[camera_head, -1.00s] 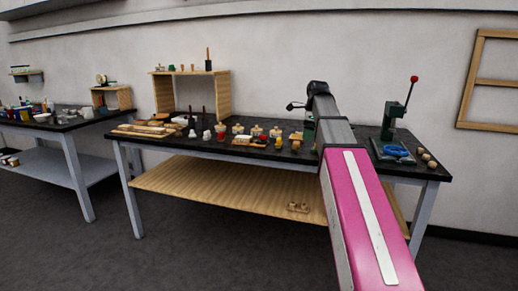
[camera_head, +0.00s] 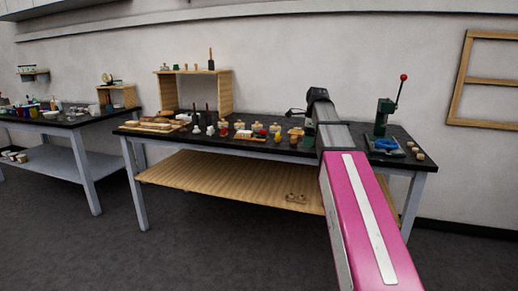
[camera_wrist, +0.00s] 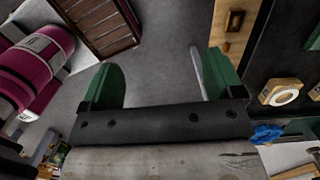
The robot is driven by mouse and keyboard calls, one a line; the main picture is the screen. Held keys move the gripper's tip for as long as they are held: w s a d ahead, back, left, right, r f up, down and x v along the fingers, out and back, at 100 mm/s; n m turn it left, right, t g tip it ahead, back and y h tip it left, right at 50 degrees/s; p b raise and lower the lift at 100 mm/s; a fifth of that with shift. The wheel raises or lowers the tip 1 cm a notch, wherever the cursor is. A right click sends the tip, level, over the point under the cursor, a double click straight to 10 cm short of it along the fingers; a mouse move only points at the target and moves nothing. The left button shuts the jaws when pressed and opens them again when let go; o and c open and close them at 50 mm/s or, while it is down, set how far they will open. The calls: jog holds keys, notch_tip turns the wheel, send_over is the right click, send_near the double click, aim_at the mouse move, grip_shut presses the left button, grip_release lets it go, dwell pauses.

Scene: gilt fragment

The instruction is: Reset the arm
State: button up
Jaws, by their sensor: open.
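My gripper (camera_wrist: 163,78) shows in the wrist view with its two green fingers wide apart. Nothing is between them but grey floor beyond. In the head view my pink arm link reaches up from the lower right toward the workbench (camera_head: 425,165), ending in a dark joint in front of the wall. The fingers cannot be made out in the head view.
The workbench carries several small pieces, a wooden open box (camera_head: 226,92) and a green lever press (camera_head: 385,112). A blue object (camera_wrist: 265,134) shows at the right in the wrist view. A second table (camera_head: 70,122) stands left. The floor in front is clear.

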jog(key=s+f+n, duration=0.3)
jog(key=f+n, duration=0.2)
jog(key=f, duration=0.6)
jog(key=s+f+n, duration=0.4)
jog(key=f, duration=0.8)
jog(key=s+a+f+n+h, duration=0.1)
jog(key=s+f+n, duration=1)
jog(key=f, duration=0.7)
jog(key=shift+s+a, duration=0.2)
jog(key=shift+s, duration=0.95)
